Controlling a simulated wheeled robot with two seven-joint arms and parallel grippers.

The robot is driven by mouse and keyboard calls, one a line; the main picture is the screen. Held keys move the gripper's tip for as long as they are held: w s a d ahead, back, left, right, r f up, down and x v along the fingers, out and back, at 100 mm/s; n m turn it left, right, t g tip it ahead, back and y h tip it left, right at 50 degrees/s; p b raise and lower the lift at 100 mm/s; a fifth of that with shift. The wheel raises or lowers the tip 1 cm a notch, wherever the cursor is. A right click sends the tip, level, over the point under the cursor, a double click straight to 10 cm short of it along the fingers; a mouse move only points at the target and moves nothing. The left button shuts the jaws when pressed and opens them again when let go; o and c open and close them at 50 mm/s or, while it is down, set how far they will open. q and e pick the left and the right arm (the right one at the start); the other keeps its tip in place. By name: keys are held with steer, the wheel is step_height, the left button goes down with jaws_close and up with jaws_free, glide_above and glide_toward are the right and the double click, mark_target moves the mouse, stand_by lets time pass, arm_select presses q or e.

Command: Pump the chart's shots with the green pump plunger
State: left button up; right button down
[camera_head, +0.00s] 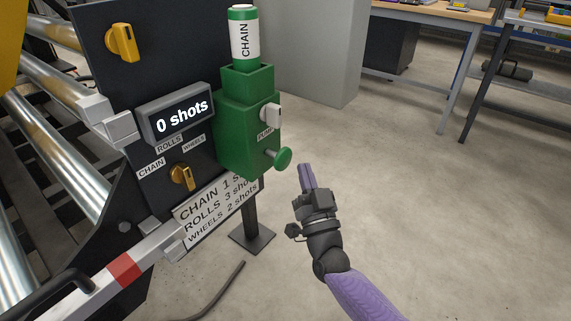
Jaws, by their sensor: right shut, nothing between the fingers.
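The green pump (243,125) is mounted on the dark panel, with a CHAIN-labelled bottle (244,36) standing on top. Its green plunger (282,159) sticks out at the lower right. The display (176,114) reads "0 shots". The chart (217,208) reads CHAIN 1, ROLLS 3, WHEELS 2 shots, partly covered by the pump. A yellow selector knob (185,177) sits below labels CHAIN, ROLLS and WHEELS; its exact setting is hard to tell. My right gripper (305,173) is shut and empty, just right of and slightly below the plunger, apart from it. My left gripper is not in view.
Another yellow knob (123,42) is higher on the panel. Metal rollers (60,155) are at left. A grey cabinet (310,50) and benches stand behind. The floor at right is clear.

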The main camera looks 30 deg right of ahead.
steer(key=shift+w+a, duration=0.25)
steer(key=shift+w, duration=0.3)
stand_by(0.4)
stand_by(0.4)
stand_by(0.8)
steer(key=shift+w+a, duration=0.15)
steer(key=shift+w, duration=0.2)
